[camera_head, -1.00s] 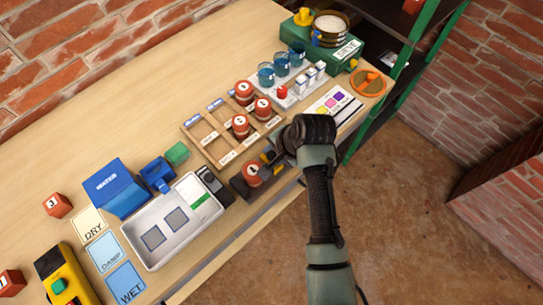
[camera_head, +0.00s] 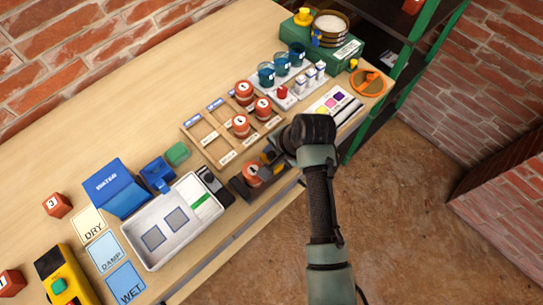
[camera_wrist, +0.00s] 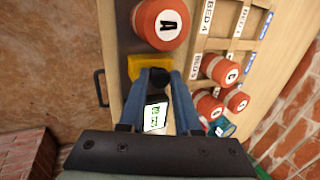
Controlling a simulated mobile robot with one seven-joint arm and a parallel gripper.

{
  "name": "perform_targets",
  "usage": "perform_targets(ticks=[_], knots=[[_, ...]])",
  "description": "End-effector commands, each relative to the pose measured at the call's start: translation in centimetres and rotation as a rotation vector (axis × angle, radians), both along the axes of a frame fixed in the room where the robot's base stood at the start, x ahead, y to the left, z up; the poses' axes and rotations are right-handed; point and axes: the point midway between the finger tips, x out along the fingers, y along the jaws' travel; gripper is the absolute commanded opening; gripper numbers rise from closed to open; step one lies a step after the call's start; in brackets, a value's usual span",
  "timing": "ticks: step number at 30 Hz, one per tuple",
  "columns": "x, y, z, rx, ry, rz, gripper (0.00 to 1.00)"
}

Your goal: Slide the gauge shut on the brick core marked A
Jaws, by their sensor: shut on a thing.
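A round red-orange brick core (camera_head: 251,174) with a white label stands on the dark rail of the gauge (camera_head: 240,189) at the bench's front edge. In the wrist view the core (camera_wrist: 160,22) is at the top; I cannot read its letter surely. The gauge's yellow jaw (camera_wrist: 148,67) lies just below the core, very close to it; I cannot tell if they touch. My gripper (camera_wrist: 158,88) is shut on the gauge's sliding part, with a blue finger on each side. A small lit display (camera_wrist: 155,116) shows between the fingers, its digits unclear. In the head view my wrist hides part of the slider.
A wooden rack (camera_head: 208,133) holding several other cores stands just behind the gauge. A white tray (camera_head: 160,255) is to the left, and a colour card (camera_head: 335,103) lies to the right. The floor in front of the bench is clear.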

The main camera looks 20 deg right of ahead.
Motion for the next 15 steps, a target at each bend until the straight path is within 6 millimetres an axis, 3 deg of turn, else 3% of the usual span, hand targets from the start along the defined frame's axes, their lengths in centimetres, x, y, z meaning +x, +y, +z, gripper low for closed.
perform_targets(ticks=[15], knots=[[0.03,0.31,0.20,0.000,-0.004,0.001,0.00]])
